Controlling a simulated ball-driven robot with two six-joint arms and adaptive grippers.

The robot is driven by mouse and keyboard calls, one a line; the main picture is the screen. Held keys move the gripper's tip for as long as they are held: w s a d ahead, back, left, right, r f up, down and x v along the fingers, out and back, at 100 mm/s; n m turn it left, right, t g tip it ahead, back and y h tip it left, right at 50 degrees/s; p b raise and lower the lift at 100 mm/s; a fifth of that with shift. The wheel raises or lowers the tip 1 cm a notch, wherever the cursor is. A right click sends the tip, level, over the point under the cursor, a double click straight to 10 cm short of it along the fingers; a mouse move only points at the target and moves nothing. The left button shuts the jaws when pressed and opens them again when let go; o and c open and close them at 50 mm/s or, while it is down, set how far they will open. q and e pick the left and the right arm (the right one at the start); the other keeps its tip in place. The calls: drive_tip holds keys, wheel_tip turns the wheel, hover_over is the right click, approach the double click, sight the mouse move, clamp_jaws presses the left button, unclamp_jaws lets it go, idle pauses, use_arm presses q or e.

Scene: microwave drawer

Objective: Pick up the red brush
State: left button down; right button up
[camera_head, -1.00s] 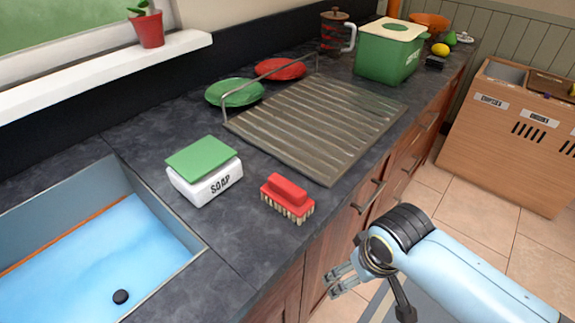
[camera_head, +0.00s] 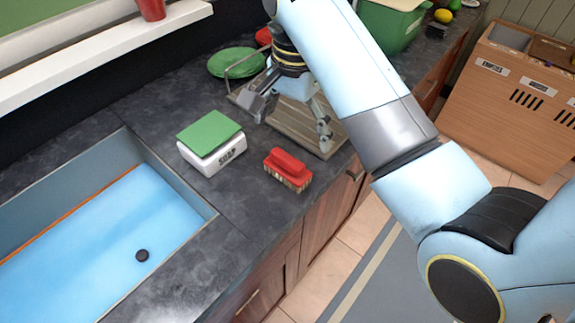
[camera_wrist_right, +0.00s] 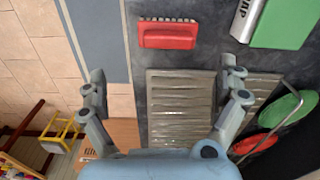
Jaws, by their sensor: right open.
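The red brush (camera_head: 287,168), with pale bristles underneath, lies on the dark countertop near its front edge, between the soap dish and the drying rack. In the right wrist view the brush (camera_wrist_right: 167,34) shows whole, ahead of the fingers. My right gripper (camera_head: 291,121) is open and empty above the drying rack, a little behind the brush and apart from it. Its spread fingers also show in the right wrist view (camera_wrist_right: 166,85), with the ribbed rack between them. My left gripper is in neither view.
A white soap dish with a green top (camera_head: 211,142) stands left of the brush. The sink (camera_head: 168,190) holds blue water. The drying rack (camera_head: 300,130) is partly hidden by my arm. A green plate (camera_head: 236,62) lies behind.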

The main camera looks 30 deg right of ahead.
sight(287, 157)
drive_tip(key=shift+w+a+f+m, duration=0.3)
drive_tip(key=shift+w+a+m, duration=0.2)
drive_tip(key=shift+w, duration=0.15)
wheel_tip(287, 157, down, 4)
drive_tip(key=shift+s+d+r, duration=0.1)
drive_tip(key=shift+d+r, duration=0.05)
drive_tip(key=f+p, duration=0.1)
drive_tip(key=f, duration=0.4)
drive_tip(key=shift+w+d+f+p, duration=0.1)
drive_tip(key=shift+w+f+p, duration=0.1)
drive_tip(key=shift+f+p, duration=0.2)
drive_tip(key=c, duration=1.2)
drive_tip(key=shift+r, duration=0.15)
drive_tip(key=shift+r, duration=0.2)
drive_tip(key=r, duration=0.2)
drive_tip(key=s+r+b, duration=0.1)
drive_tip(key=r, duration=0.1)
drive_tip(key=shift+d, duration=0.2)
drive_tip(key=s+d+r, duration=0.1)
drive_tip(key=s+r, duration=0.1)
drive_tip(key=s, duration=0.1)
drive_tip(key=s+d+r, duration=0.1)
drive_tip(key=s+r, duration=0.1)
drive_tip(key=s, duration=0.1)
drive_tip(key=s+d+r, duration=0.1)
drive_tip(key=s+r, duration=0.1)
drive_tip(key=s, duration=0.2)
drive_tip(key=shift+d+r, duration=0.2)
drive_tip(key=shift+d, duration=0.15)
